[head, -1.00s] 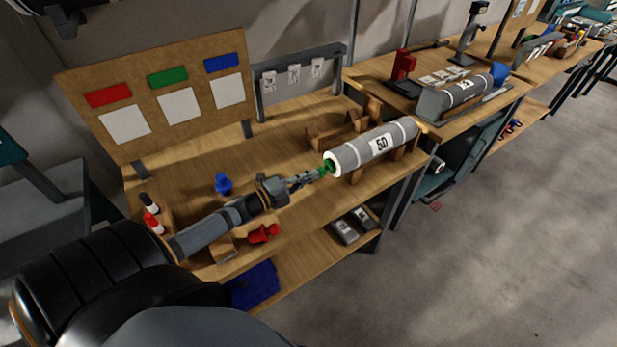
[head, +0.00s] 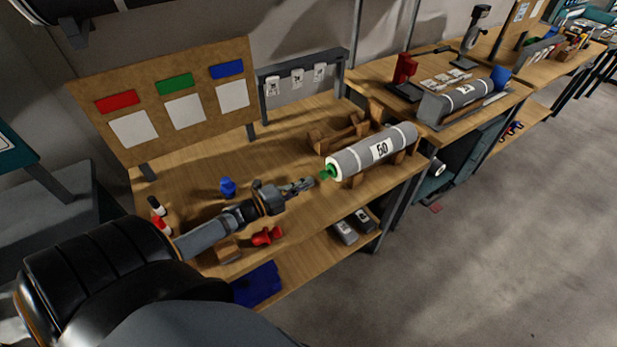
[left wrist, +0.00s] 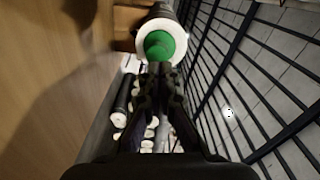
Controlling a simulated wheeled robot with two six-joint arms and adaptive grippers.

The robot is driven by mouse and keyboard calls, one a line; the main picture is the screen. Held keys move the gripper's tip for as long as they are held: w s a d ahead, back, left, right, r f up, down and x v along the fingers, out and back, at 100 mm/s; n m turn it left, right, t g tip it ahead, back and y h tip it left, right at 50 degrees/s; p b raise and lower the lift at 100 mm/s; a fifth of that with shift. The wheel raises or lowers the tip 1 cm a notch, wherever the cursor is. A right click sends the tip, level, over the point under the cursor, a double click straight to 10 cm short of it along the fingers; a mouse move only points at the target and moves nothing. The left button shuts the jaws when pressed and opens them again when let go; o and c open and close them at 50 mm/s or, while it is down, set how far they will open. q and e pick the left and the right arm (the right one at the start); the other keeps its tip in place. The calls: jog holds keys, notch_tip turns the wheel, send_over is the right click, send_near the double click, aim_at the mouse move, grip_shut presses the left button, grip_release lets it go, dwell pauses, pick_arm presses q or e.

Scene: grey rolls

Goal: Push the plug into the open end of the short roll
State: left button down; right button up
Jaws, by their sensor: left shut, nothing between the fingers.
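The grey roll marked 50 (head: 358,157) lies on wooden supports near the bench's right end. The green plug (head: 328,172) sits at the roll's near left end, with part of it sticking out. In the left wrist view the plug (left wrist: 160,44) is inside the white ring of the roll's end (left wrist: 165,28). How deep it sits is hard to tell. My left gripper (head: 304,185) is shut and empty, pointing at the plug with a small gap in the head view. Its fingertips (left wrist: 160,70) show just below the plug in the left wrist view. My right gripper is not in view.
A blue plug (head: 227,187) stands on the bench behind my left arm, and a red plug (head: 267,236) lies near the front edge. Another grey roll (head: 465,95) rests on the farther bench. The bench middle (head: 215,160) is clear.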

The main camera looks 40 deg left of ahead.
pick_arm(q)
notch_tip(320, 180, up, 10)
dwell(0.6)
jog(key=shift+f, duration=0.1)
dwell(0.3)
